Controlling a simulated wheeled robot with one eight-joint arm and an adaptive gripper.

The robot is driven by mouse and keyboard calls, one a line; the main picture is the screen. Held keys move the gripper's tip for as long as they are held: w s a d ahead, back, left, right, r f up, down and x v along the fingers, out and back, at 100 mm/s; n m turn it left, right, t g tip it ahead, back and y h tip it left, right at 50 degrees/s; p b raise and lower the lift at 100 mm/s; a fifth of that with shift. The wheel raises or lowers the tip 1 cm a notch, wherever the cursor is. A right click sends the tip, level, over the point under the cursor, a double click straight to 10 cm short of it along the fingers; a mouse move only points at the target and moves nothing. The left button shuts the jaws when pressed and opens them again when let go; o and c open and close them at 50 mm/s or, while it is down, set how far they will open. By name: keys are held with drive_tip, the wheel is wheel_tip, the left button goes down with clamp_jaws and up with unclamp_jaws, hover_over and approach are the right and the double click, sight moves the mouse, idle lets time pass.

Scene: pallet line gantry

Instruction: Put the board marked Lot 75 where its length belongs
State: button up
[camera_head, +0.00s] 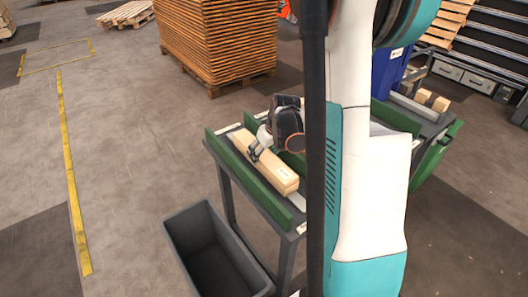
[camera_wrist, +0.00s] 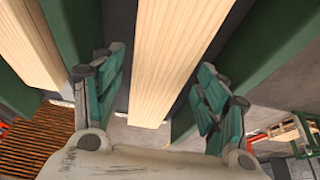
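A pale wooden board (camera_head: 275,170) with a small white label, too small to read, lies in a channel between green rails on the grey table. My gripper (camera_head: 258,146) is at the far part of this board. In the wrist view, my gripper (camera_wrist: 160,95) is open, with a teal-padded finger on each side of a pale board (camera_wrist: 172,60). Gaps show between the fingers and that board. A second pale board (camera_wrist: 30,40) lies to its left, beyond a green rail. No lot marking is readable in either view.
A dark empty bin (camera_head: 222,262) stands on the floor beside the table. Short wooden blocks (camera_head: 424,96) lie at the table's right end, near a blue container (camera_head: 388,74). A tall stack of boards (camera_head: 220,40) stands behind.

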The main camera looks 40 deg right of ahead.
drive_tip(key=shift+r, duration=0.1)
drive_tip(key=p+v, duration=0.4)
drive_tip(key=v, duration=0.8)
drive_tip(key=shift+w, duration=0.1)
idle(0.3)
